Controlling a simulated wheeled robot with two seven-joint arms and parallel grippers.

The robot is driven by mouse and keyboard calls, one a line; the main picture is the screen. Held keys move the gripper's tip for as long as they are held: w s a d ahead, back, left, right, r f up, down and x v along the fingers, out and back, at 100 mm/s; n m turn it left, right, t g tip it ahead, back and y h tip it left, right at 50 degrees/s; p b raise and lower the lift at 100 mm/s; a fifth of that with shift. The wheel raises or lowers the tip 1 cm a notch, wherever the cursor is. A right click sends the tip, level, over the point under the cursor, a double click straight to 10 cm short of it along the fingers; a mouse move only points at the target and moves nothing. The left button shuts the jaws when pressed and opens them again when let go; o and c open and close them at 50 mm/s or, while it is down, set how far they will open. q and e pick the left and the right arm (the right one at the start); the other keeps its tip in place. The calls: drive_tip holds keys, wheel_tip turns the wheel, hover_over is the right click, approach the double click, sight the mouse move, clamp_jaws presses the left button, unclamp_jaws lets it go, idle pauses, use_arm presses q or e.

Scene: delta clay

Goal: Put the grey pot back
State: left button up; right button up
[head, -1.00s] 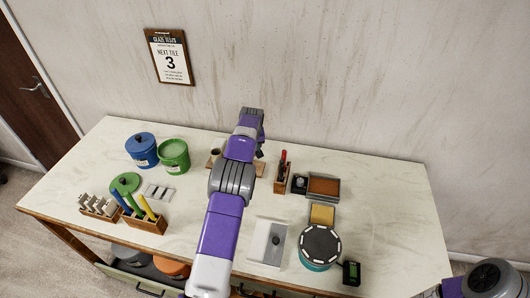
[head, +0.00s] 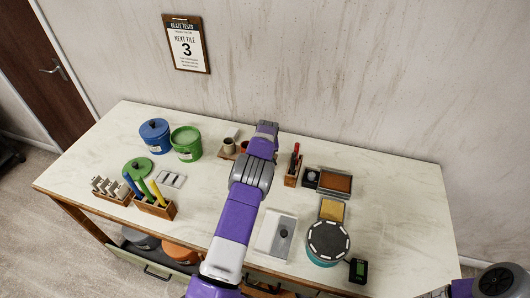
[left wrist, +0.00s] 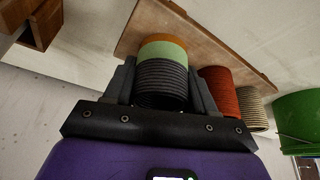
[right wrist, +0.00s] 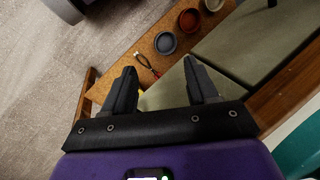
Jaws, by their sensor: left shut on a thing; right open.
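My left gripper (left wrist: 162,90) is shut on a dark grey ribbed pot (left wrist: 162,78) with a pale green and an orange band. It holds the pot at the wooden board (left wrist: 138,32); I cannot tell whether they touch. A red ribbed pot (left wrist: 220,92) and a beige ribbed pot (left wrist: 250,108) stand beside it on the board. In the head view my left gripper (head: 264,132) hides the grey pot, and the beige pot (head: 228,146) shows to its left. My right gripper (right wrist: 160,82) is open and empty.
A green bucket (head: 186,143) and a blue bucket (head: 154,136) stand left of the board. A tool block (head: 292,176) stands close on the right. The right wrist view shows an open cork-lined compartment (right wrist: 130,75) with a small grey bowl (right wrist: 165,43) and a red bowl (right wrist: 189,20).

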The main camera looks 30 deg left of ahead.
use_arm(q)
drive_tip(key=o, duration=0.8)
drive_tip(key=shift+f, duration=0.1)
drive_tip(key=v, duration=1.2)
drive_tip(key=shift+r, duration=0.25)
